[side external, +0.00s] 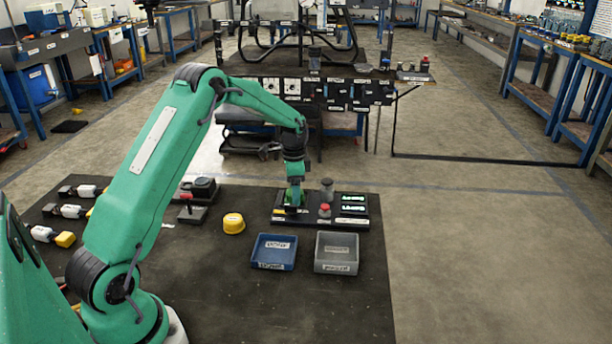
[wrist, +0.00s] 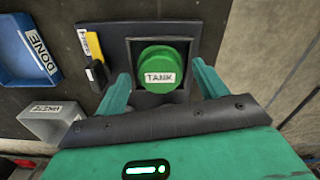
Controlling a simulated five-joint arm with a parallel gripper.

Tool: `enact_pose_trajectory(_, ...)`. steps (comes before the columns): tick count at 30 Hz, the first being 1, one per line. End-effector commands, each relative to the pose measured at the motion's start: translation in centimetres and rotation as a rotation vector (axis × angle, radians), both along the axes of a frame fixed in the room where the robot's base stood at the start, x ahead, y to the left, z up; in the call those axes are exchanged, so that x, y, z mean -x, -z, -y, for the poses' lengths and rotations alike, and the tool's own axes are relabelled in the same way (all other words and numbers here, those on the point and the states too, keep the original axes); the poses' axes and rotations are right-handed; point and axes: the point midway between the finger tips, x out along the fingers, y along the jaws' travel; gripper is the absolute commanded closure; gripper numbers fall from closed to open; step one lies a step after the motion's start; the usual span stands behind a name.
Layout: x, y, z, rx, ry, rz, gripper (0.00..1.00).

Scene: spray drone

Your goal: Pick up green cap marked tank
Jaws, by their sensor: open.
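The round green cap labelled TANK (wrist: 158,62) sits in a dark square recess on a dark panel in the wrist view. My gripper (wrist: 160,72) is open, with one finger on each side of the cap. A gap shows between the cap and each finger; I cannot tell the height of the fingertips above the panel. In the side view my gripper (side external: 294,200) points down at the left part of the panel (side external: 350,222), where it largely hides the cap.
Beside the gripper stand a grey cylinder (side external: 327,187) and a red knob (side external: 324,210), with lit displays (side external: 353,203) to the right. A blue tray (side external: 273,266) and a grey tray (side external: 336,268) lie in front. A yellow round thing (side external: 233,223) is left; the front mat is clear.

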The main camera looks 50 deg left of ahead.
Motion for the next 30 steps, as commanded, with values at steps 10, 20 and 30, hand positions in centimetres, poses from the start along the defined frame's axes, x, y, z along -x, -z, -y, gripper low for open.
enact_pose_trajectory(10, 0.0, -0.1, 0.0, 0.000, 0.000, 0.000, 0.78)
enact_pose_trajectory(20, 0.0, -0.3, 0.0, 0.000, 0.000, 0.001, 0.81)
enact_pose_trajectory(30, -0.1, -3.6, 0.0, -0.002, 0.000, 0.005, 0.81)
